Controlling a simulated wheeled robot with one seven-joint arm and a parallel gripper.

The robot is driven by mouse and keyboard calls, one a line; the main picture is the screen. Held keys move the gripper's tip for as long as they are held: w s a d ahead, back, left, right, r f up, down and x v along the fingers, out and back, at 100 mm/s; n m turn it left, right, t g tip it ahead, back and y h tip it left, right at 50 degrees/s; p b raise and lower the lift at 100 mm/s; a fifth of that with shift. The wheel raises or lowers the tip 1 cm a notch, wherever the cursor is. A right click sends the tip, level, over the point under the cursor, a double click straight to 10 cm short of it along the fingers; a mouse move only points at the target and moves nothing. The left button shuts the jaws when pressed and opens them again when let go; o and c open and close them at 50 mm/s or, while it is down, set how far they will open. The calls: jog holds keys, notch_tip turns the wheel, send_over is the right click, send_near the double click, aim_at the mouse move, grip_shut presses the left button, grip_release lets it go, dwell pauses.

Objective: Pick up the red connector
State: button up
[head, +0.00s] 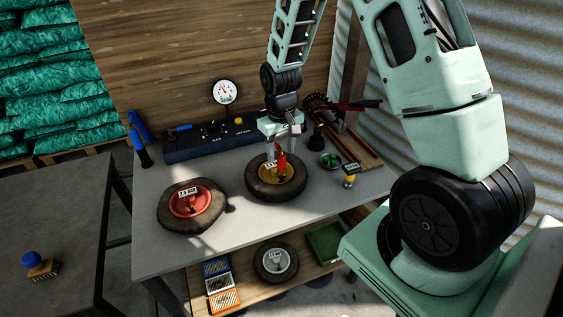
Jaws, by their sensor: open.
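The red connector (282,161) is a small upright red piece at the hub of the middle wheel, which has a gold rim (285,175) and a black tyre. The wheel lies flat on the grey workbench (320,205). My gripper (279,155) points down from above, right over this wheel, with its jaws open. Its fingers are at the red connector, in the picture on either side of it. I cannot tell whether they touch it. A small white label on the hub is partly hidden by the fingers.
A red-rimmed wheel (203,200) lies to the left. Behind stand a blue box (195,145) and a round gauge (225,91). The lower shelf holds a grey-rimmed wheel (277,262).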

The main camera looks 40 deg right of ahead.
jog(key=shift+w+d+f+p, duration=0.15)
jog(key=shift+f+p, duration=0.35)
jog(key=shift+f, duration=1.75)
grip_shut()
jog(key=shift+r, duration=0.15)
notch_tip(320, 180, up, 10)
jog(key=shift+f+b, duration=0.1)
jog(key=shift+b, duration=0.7)
